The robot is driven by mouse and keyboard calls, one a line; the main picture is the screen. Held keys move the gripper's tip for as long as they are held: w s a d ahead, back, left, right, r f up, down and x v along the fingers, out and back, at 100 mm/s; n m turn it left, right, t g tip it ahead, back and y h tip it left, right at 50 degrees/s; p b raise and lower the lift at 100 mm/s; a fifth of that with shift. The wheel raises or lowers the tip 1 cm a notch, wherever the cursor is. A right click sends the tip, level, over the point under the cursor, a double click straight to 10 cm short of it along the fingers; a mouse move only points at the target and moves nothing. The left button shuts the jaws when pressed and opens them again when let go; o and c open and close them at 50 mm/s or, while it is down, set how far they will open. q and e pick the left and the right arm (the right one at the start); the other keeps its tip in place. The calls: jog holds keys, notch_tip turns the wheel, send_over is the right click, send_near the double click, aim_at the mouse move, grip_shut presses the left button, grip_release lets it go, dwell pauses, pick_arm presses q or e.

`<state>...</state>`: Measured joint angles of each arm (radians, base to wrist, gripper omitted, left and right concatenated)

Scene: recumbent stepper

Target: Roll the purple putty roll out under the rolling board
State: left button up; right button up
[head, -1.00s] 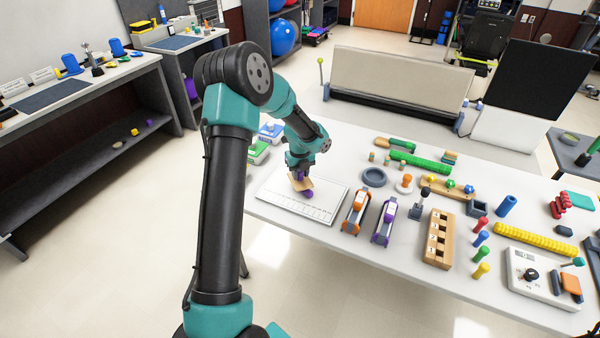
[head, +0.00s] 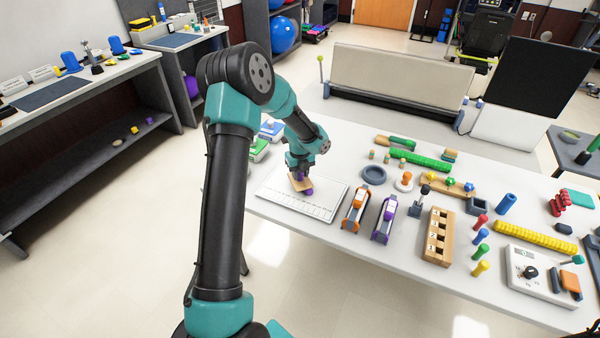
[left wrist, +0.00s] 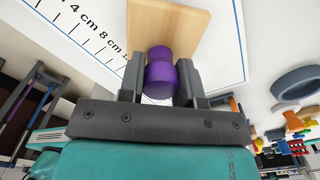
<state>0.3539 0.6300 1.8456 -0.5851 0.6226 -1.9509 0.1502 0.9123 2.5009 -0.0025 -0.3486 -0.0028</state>
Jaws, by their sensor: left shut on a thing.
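The rolling board (head: 297,186) is a small light wooden plate over the white measuring mat (head: 322,212). Its purple knob (left wrist: 159,76) stands up from the wood in the left wrist view. My left gripper (head: 299,173) is shut on this knob, one finger on each side. An end of the purple putty roll (head: 309,192) peeks out at the board's front right edge, low against the mat. The rest of the roll is hidden under the board. In the left wrist view the board (left wrist: 190,18) hides the roll. My right gripper is not in view.
An orange-topped holder (head: 355,209) and a purple-topped holder (head: 384,220) stand right of the mat. A dark ring (head: 373,175) lies behind them. A wooden block with holes (head: 438,238) and several coloured pegs are farther right. The mat's front part is clear.

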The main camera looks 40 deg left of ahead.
aim_at(306, 183)
pick_arm(q)
jog(key=shift+f, duration=0.15)
dwell(0.6)
jog(key=shift+s+d, duration=0.1)
jog(key=shift+d, duration=0.1)
jog(key=shift+s+d, duration=0.15)
jog(key=shift+d, duration=1.15)
jog(key=shift+w+a, duration=0.15)
jog(key=shift+a, duration=0.65)
jog(key=shift+w+a, duration=0.1)
jog(key=shift+a, duration=0.65)
jog(key=shift+r, duration=0.25)
